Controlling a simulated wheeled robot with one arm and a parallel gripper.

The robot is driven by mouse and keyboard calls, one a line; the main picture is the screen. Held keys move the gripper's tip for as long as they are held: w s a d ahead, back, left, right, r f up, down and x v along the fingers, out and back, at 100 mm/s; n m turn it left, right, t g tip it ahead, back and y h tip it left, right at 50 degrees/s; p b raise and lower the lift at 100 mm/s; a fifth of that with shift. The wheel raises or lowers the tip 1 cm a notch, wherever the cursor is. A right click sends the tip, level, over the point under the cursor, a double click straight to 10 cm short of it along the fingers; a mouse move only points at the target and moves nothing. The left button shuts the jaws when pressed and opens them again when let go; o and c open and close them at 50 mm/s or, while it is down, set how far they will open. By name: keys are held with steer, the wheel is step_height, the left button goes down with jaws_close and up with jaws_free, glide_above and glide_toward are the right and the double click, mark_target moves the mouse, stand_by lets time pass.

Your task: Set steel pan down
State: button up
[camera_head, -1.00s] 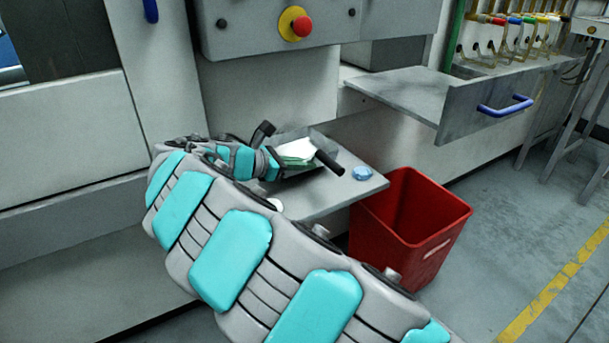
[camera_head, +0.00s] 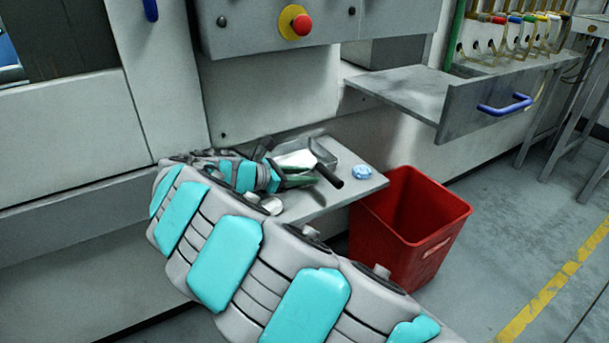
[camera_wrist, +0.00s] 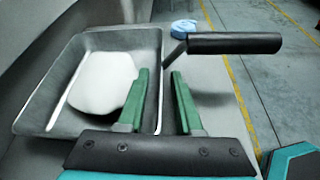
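The steel pan (camera_head: 325,147) is a shallow grey tray on the grey shelf (camera_head: 355,190), with a whitish mass (camera_wrist: 103,83) inside. A black handle (camera_head: 328,175) sticks out from it; a black handle also shows in the wrist view (camera_wrist: 235,43). My gripper (camera_wrist: 160,75) has its two green fingers apart. The pan's near side wall lies between them, with a gap to the right finger. In the head view my gripper (camera_head: 299,182) is beside the pan, and my arm hides part of the shelf.
A crumpled blue item (camera_head: 362,172) lies on the shelf near its right end. A small white round thing (camera_head: 272,206) is near the front edge. A red bin (camera_head: 410,230) stands right of the shelf. An open drawer (camera_head: 480,105) juts out above.

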steer(key=shift+r, duration=0.1)
steer(key=shift+s+a+r, duration=0.15)
steer(key=shift+a, duration=0.1)
steer(key=v, duration=1.1)
steer(key=shift+s+a+r, duration=0.1)
steer(key=shift+a+r, duration=0.05)
steer(key=shift+r, duration=0.05)
stand_by(0.9)
